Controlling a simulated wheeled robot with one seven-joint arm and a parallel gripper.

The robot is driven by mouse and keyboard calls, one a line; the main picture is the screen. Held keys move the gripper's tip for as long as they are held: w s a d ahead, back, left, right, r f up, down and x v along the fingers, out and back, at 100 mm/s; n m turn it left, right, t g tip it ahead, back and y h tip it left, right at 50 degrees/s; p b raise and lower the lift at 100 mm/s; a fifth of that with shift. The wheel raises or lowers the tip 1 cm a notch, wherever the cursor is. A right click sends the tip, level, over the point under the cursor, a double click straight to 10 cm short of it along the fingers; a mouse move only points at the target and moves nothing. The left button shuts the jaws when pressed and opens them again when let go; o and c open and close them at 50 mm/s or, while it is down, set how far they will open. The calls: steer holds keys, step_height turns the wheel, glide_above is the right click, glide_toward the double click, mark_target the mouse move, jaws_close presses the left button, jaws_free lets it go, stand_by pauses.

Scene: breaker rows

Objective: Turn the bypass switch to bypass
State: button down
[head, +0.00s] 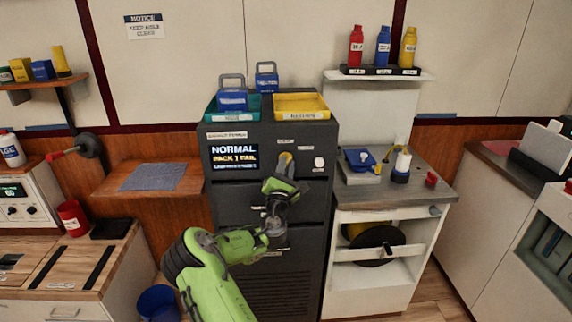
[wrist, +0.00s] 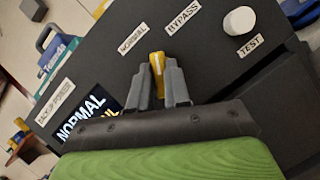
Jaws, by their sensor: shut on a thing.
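The bypass switch (wrist: 157,62) is a yellow handle on the dark cabinet front, with a NORMAL label (wrist: 133,39) and a BYPASS label (wrist: 183,16) above it in the wrist view. My gripper (wrist: 159,78) has its grey fingers on either side of the yellow handle, shut on it. The cabinet's display (head: 234,158) reads NORMAL. The wrist view shows part of the same display (wrist: 88,115).
A white round TEST button (wrist: 239,20) is right of the switch; it also shows in the head view (head: 319,162). A teal tray (head: 213,112) and a yellow tray (head: 301,116) sit on the cabinet top. A white workbench (head: 372,217) stands to the right.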

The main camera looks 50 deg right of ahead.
steer(key=m+g, duration=0.1)
steer(key=m, duration=0.2)
steer(key=m+g+p, duration=0.1)
steer(key=m+g, duration=0.1)
steer(key=m, duration=0.1)
steer(key=shift+r+m+p, duration=0.1)
steer(key=shift+m+p, duration=0.2)
steer(key=shift+m, duration=0.3)
steer(key=c, duration=1.1)
jaws_free()
steer(key=shift+a, duration=0.15)
steer(key=b+v, duration=0.2)
steer(key=v, duration=1.3)
steer(key=shift+s+a+r+b, duration=0.1)
steer(key=shift+a+b, duration=0.2)
steer(key=shift+b, duration=0.05)
